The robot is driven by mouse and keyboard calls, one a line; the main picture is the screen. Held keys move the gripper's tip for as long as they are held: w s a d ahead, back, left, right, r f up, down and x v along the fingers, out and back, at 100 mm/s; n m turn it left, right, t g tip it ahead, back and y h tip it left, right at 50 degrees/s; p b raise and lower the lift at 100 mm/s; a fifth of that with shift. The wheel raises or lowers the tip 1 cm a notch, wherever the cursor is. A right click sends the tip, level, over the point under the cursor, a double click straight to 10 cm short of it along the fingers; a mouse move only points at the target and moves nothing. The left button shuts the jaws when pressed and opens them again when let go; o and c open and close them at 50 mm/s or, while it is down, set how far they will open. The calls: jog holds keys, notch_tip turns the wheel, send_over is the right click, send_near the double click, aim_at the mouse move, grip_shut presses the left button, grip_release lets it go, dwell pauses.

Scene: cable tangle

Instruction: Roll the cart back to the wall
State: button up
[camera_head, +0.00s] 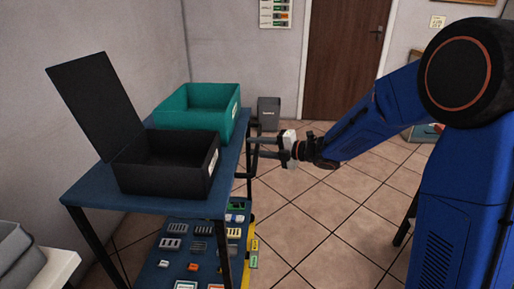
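The cart is a two-tier trolley with a blue top shelf (97,187), dark legs and a blue lower shelf (151,278). It stands left of centre, beside the left wall. My gripper (284,149) is at the right side of the cart, near its far end. Dark bars run between the cart's edge and the pale part of my gripper. I cannot tell whether these are handle bars or my fingers, nor whether the gripper is closed on anything.
A black box (165,181) with its lid up and a teal bin (197,126) stand on the top shelf. Several small parts lie on the lower shelf. A grey bin (268,113) stands by the back wall, left of a brown door (342,60). Tiled floor (320,215) right of the cart is clear.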

grip_shut()
jog(key=shift+a, duration=0.1)
jog(key=a, duration=2.2)
jog(key=w+a, duration=0.1)
jog(key=a, duration=1.1)
jog(key=shift+w+a+r, duration=0.1)
jog(key=shift+a, duration=0.45)
grip_release()
jog(key=shift+a, duration=0.2)
